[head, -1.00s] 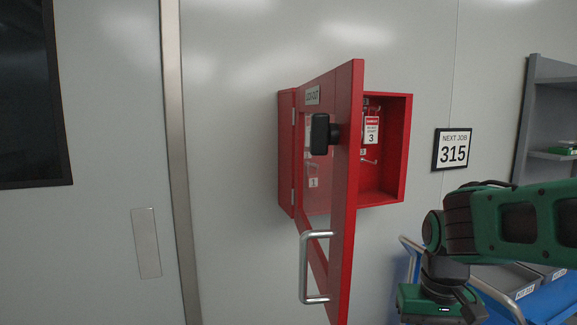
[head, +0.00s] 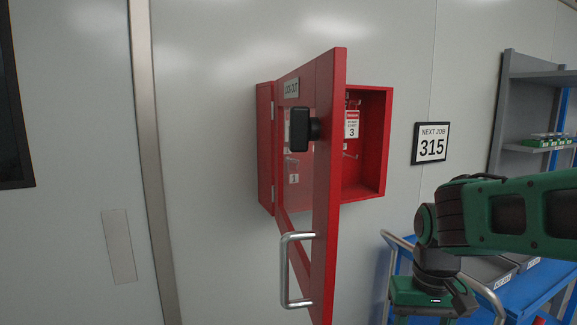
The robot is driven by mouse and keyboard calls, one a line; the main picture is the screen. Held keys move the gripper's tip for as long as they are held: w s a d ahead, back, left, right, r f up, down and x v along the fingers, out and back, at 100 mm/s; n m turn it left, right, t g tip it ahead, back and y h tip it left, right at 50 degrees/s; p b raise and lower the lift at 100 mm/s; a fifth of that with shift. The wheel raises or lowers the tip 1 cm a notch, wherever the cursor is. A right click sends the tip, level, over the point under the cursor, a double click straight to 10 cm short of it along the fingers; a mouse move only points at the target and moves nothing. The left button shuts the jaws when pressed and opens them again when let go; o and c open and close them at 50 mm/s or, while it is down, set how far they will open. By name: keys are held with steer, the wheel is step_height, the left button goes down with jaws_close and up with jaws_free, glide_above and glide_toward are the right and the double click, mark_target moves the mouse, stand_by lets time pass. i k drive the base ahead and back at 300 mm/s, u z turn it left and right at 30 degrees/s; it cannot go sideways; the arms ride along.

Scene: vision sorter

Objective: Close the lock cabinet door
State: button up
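The red lock cabinet (head: 375,150) hangs on the wall in the middle of the head view. Its door (head: 324,150) is hinged at the left and stands wide open, swung out toward me. Inside are hooks and a tag marked 3 (head: 352,125). My green arm reaches in from the right. The end of my arm is low at the right, apart from the door; its fingertips are not clearly shown.
A blue cart with grey bins (head: 488,268) stands below my arm at the right. A sign reading 315 (head: 431,143) is on the wall right of the cabinet. A grey shelf (head: 535,80) stands at the far right. The wall left of the cabinet is mostly clear.

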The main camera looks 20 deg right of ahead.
mark_target(320, 84)
steer(key=z, duration=0.95)
steer(key=k, duration=2.15)
steer(key=u, duration=0.95)
steer(key=i, duration=1)
steer(key=z, duration=0.05)
